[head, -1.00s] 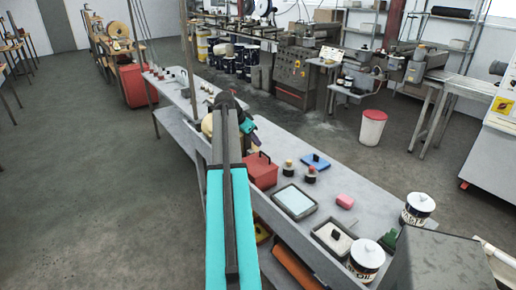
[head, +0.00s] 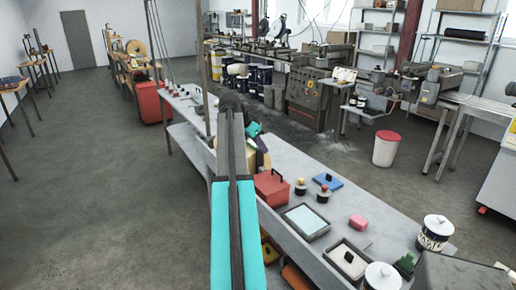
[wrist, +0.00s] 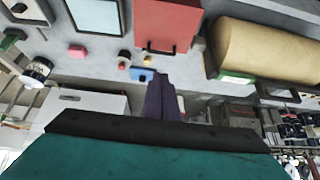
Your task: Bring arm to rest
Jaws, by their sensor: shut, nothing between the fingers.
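My arm (head: 236,215) is teal and dark grey. It stretches forward from the bottom of the head view, over the left edge of the long grey bench (head: 372,212). Its far end, with a small teal part, shows beside a tan roll (head: 263,160); the fingertips are not clear there. In the wrist view my gripper (wrist: 161,82) shows as dark fingers together, shut and empty. Beyond the fingers in that view are a red box (wrist: 167,22), the tan roll (wrist: 262,52) and a blue item (wrist: 141,75). I cannot see the fingers touching anything.
The bench also carries a red toolbox (head: 271,188), a pale-lined tray (head: 306,222), a pink block (head: 358,222) and a white-lidded can (head: 434,233). A red-lidded bin (head: 386,149) stands beyond it. Open floor (head: 110,200) lies to the left.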

